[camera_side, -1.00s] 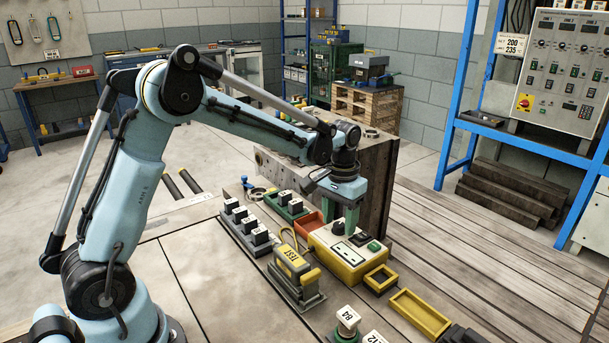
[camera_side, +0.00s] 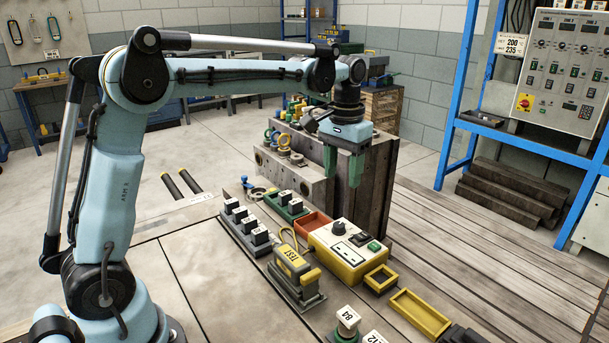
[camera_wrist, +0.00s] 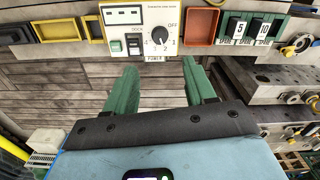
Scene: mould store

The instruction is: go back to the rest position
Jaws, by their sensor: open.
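My gripper (camera_side: 342,168) hangs in the air above and behind the yellow-and-white control box (camera_side: 347,248), in front of the tall mould block. Its two green fingers are spread apart with nothing between them. In the wrist view my gripper (camera_wrist: 163,90) shows both fingers apart, with plank flooring visible between them. The control box (camera_wrist: 141,25) lies beyond the fingertips there, with its dial, rocker switches and a POWER label. The fingers are clear of the box.
The mould block (camera_side: 378,190) stands close behind my gripper. A yellow tester (camera_side: 293,268), a red-brown tray (camera_side: 311,222), yellow trays (camera_side: 420,314) and numbered blocks (camera_side: 240,216) sit on the bench. A blue rack (camera_side: 457,100) stands right. The air above the bench is open.

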